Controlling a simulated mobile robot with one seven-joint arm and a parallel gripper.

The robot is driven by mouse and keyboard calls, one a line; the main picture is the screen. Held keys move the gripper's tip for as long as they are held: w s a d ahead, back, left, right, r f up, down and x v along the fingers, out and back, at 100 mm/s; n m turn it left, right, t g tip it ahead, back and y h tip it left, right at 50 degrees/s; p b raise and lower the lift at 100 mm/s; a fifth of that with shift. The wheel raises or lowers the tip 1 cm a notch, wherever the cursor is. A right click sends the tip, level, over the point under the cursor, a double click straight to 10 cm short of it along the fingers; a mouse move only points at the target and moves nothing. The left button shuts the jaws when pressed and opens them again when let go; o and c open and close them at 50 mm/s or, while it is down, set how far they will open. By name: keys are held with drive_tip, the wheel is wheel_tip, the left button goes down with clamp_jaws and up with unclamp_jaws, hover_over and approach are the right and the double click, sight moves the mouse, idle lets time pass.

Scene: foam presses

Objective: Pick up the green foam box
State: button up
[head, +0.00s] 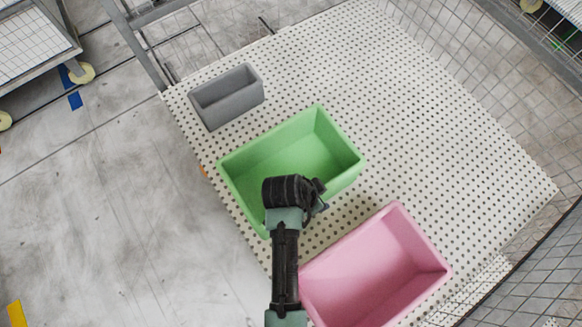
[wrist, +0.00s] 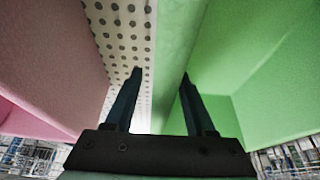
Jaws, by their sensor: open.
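The green foam box (head: 341,134) is an open-topped tray in the middle of the perforated table in the head view. In the wrist view the green box (wrist: 245,65) fills the right side. My gripper (wrist: 160,76) is open, with one finger over the bare table strip and the other on the box's inner side. The near green wall shows between the fingers, and no grip on it is visible. In the head view my gripper (head: 321,197) is at the box's near right wall; my wrist hides part of that wall and the fingertips.
A pink foam box (head: 425,243) stands close by at the lower right, with a narrow table gap between; it also shows in the wrist view (wrist: 50,60). A smaller grey box (head: 228,103) stands behind. The perforated table (head: 430,110) is clear to the right, with wire mesh beyond.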

clamp_jaws()
drive_tip(key=shift+r, duration=0.1)
